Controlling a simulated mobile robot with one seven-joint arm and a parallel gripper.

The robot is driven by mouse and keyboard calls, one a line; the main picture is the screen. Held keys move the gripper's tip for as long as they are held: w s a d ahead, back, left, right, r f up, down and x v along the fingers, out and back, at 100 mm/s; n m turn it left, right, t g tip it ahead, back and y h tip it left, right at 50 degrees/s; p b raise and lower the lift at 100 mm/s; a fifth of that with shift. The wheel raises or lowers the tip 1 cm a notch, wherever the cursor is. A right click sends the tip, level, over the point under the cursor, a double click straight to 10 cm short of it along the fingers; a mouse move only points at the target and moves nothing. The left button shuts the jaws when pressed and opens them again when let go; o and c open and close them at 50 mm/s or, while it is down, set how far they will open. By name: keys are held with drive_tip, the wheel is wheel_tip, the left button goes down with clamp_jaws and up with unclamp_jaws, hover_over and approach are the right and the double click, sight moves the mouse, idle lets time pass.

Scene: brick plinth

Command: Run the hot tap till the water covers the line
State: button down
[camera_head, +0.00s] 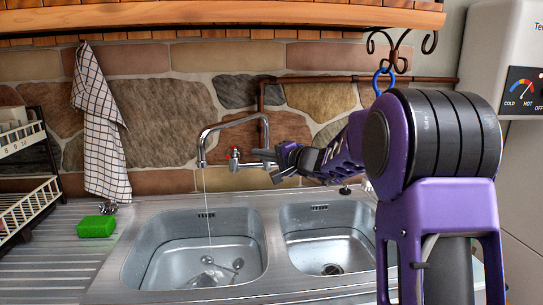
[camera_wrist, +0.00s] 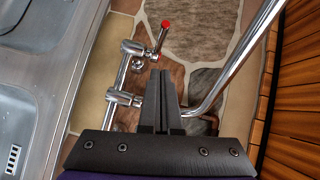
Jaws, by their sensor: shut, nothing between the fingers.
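The chrome tap (camera_head: 204,140) stands behind the sink, its spout over the left basin (camera_head: 134,262). A thin stream of water (camera_head: 207,205) falls from the spout into that basin. Some water and spoon-like things (camera_head: 238,264) show at the bottom; I cannot make out a line. The red-marked hot tap handle (camera_head: 234,154) is at the left end of the tap body; its red tip also shows in the wrist view (camera_wrist: 165,24). My gripper (camera_head: 268,154) is shut and empty, just right of that handle. In the wrist view my gripper (camera_wrist: 161,76) points toward the handle, apparently apart from it.
The right basin (camera_head: 330,250) looks empty, with its drain open to view. A green sponge (camera_head: 96,226) lies on the ribbed drainer at left, near a dish rack (camera_head: 28,175). A checked towel (camera_head: 102,140) hangs on the stone wall. A white water heater (camera_head: 500,60) is at right.

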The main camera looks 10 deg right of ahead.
sight(232, 154)
drive_tip(key=shift+w+a+f, duration=0.15)
drive_tip(key=shift+w+a, duration=0.2)
drive_tip(key=shift+a, duration=0.55)
drive_tip(key=shift+w+a+f, duration=0.2)
drive_tip(key=shift+w+a, duration=0.2)
drive_tip(key=shift+a, duration=0.5)
drive_tip(key=shift+w+a+f, duration=0.15)
drive_tip(key=shift+w+a, duration=0.2)
drive_tip(key=shift+a, duration=0.55)
drive_tip(key=shift+w, duration=0.1)
